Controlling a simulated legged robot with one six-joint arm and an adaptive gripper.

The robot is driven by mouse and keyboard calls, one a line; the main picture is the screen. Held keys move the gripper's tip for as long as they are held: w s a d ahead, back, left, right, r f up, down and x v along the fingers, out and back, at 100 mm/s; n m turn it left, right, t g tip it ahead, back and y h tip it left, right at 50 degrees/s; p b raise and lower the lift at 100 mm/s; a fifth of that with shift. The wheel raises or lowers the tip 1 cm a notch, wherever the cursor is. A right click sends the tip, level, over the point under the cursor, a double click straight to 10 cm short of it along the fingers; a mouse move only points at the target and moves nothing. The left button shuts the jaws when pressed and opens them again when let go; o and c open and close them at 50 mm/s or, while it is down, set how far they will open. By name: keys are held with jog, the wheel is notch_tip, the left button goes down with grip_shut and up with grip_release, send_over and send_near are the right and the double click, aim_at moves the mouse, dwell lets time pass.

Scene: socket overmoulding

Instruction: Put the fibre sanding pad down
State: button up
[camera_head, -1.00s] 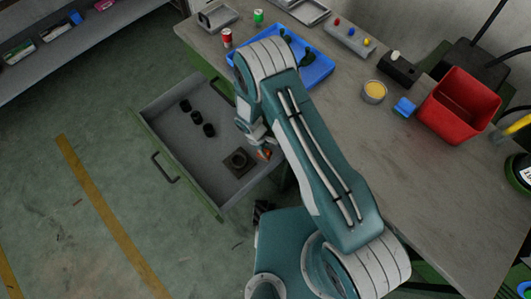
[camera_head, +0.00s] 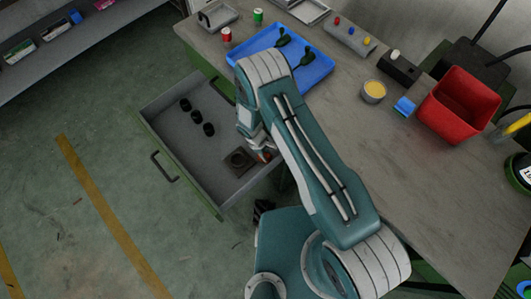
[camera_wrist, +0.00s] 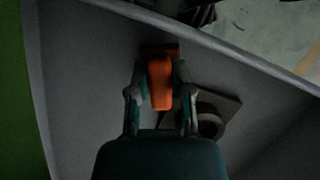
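An orange piece, which I take to be the fibre sanding pad (camera_wrist: 160,88), is between the fingers of my gripper (camera_wrist: 160,72) in the wrist view. The fingers lie close against both its sides, and a darker brown-orange part shows at its far end. In the head view my gripper (camera_head: 262,148) is low over the right part of the open drawer (camera_head: 188,155), with a bit of the orange pad (camera_head: 267,157) showing. I cannot tell whether the pad touches the drawer floor.
A dark square plate with a ring (camera_head: 239,160) lies in the drawer close to the pad. Several black round parts (camera_head: 196,118) lie farther left. The worktop holds a blue tray (camera_head: 312,72) and a red bin (camera_head: 458,105). The drawer's middle floor is clear.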

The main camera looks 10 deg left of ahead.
jog(key=o, duration=0.4)
jog(key=shift+r, duration=0.55)
jog(key=v, duration=1.2)
